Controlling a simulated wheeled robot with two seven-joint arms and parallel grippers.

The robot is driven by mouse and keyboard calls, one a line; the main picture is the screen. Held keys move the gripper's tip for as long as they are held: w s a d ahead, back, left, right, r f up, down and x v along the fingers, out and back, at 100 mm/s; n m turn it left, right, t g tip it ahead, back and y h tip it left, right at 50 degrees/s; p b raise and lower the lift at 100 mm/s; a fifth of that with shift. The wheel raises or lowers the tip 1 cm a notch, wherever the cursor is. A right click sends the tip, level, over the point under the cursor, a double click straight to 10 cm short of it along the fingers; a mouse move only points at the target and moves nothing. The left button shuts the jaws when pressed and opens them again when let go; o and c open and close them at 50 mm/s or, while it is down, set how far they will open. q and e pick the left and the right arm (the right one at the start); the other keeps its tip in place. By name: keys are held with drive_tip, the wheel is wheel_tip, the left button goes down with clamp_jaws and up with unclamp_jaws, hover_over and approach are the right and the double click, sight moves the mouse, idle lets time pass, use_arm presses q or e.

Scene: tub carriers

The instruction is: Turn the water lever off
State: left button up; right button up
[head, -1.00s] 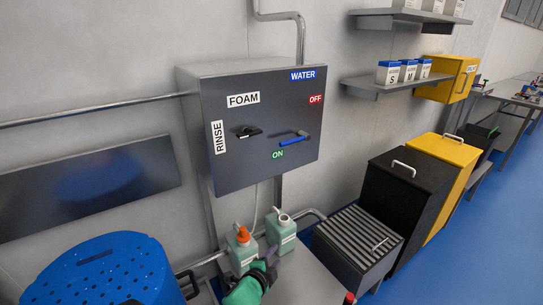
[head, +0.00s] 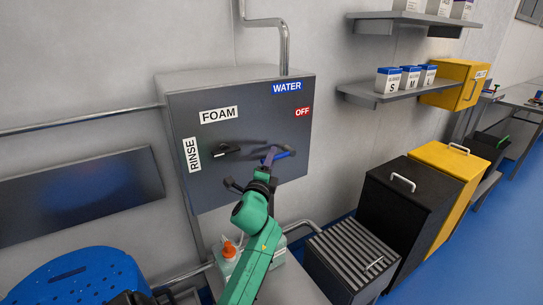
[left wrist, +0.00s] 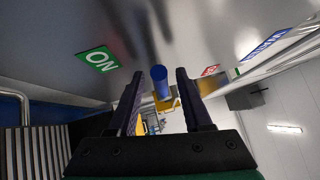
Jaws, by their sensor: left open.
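The water lever (head: 285,155) has a blue handle and sits on the front of the grey control box (head: 185,110), under the WATER label. It points right, below the red OFF label (head: 303,112). My left gripper (head: 268,158) is at the lever and partly covers it. In the left wrist view the blue handle (left wrist: 160,82) shows between the two open fingers of the gripper (left wrist: 160,90), seen nearly end-on. I cannot tell whether a finger touches it. The green ON label (left wrist: 97,58) shows there and is hidden in the head view.
A black lever (head: 226,150) by the FOAM and RINSE labels is left of my gripper. A bottle with an orange cap (head: 229,250) stands below the box. A blue tub (head: 80,280) is at lower left. Black and yellow bins stand at right.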

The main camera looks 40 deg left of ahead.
use_arm(q)
drive_tip(key=shift+w+a+r, duration=0.1)
drive_tip(key=shift+w+a, duration=0.05)
clamp_jaws()
idle(1.4)
